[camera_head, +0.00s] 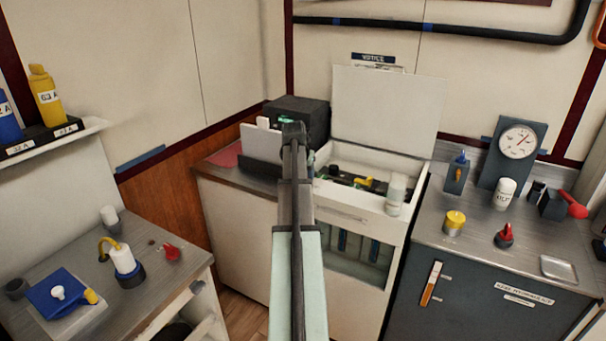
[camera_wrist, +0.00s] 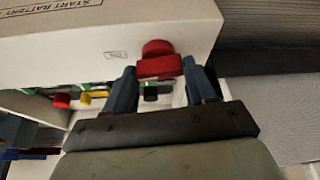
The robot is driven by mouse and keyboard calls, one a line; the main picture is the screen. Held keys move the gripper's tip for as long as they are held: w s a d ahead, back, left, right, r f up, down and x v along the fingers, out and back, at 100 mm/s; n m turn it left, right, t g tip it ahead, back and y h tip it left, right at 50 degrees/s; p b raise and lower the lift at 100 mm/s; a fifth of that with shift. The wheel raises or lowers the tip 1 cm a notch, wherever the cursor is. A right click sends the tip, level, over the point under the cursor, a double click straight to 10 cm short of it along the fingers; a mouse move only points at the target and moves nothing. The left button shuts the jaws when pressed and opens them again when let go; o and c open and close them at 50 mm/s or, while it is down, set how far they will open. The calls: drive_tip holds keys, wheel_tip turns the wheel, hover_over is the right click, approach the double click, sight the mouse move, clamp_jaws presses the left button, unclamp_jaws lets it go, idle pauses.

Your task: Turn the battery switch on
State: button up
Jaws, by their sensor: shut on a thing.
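The red switch knob (camera_wrist: 158,60) sticks out from the front of a white housing (camera_wrist: 100,30), whose upside-down label reads "START BATTERY". I take this knob to be the battery switch. In the wrist view my gripper (camera_wrist: 160,76) has one blue finger on each side of the knob and is shut on it. In the head view my gripper (camera_head: 293,130) is at the far end of my arm, and the arm hides the knob there. A small mark is beside the knob, too blurred to read.
In the wrist view another red knob (camera_wrist: 62,100), a yellow lever (camera_wrist: 92,97) and a black knob (camera_wrist: 150,92) are close by. In the head view a white cabinet with a raised lid (camera_head: 385,105) stands right of my arm, and a black box (camera_head: 300,112) is behind.

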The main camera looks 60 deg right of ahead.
drive_tip(key=shift+m+g, duration=0.4)
drive_tip(key=shift+m, duration=0.4)
drive_tip(key=o, duration=1)
drive_tip(key=shift+o, duration=0.2)
drive_tip(key=v, duration=1.4)
drive_tip(key=shift+w+d, duration=0.1)
